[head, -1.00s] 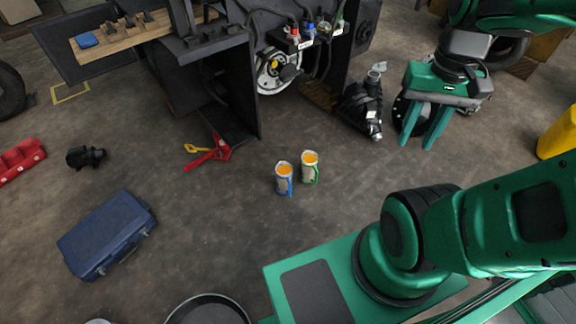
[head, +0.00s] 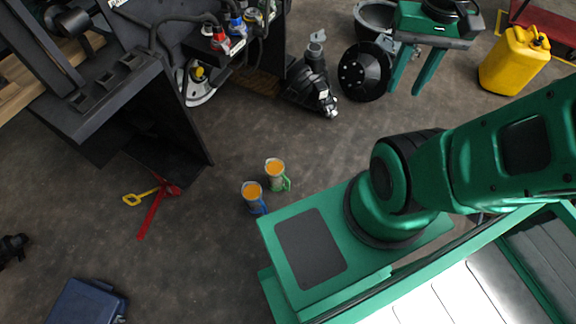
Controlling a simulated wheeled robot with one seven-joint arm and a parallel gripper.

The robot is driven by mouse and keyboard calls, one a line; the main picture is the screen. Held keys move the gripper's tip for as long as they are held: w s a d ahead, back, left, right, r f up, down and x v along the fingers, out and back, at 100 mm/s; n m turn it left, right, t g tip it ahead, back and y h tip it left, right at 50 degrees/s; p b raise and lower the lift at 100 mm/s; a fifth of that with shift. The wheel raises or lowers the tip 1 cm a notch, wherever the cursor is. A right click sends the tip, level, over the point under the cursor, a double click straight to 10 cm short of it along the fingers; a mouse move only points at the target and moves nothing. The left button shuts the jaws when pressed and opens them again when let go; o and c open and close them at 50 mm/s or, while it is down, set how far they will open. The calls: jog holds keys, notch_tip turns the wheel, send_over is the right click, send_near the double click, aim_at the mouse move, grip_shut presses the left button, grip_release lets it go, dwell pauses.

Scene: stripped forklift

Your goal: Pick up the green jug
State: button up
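The green jug (head: 276,175) stands upright on the floor, a pale jug with a green handle on its right and an orange top. Just left of it and nearer stands a similar jug with a blue handle (head: 252,197). The two are close together; a small gap shows between them. My gripper (head: 426,70) is at the top right, with two green fingers pointing down and spread apart. Nothing is between them. It is well to the right of and beyond the green jug.
The dark forklift body (head: 150,110) stands at upper left. A black part (head: 312,88) lies between the jugs and my gripper. A black wheel-like disc (head: 364,72) is beside the gripper. A red and yellow tool (head: 158,194), blue case (head: 86,303) and yellow canister (head: 514,60) are around. Floor around the jugs is clear.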

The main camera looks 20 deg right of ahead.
jog(key=shift+w, duration=0.5)
jog(key=shift+o, duration=0.5)
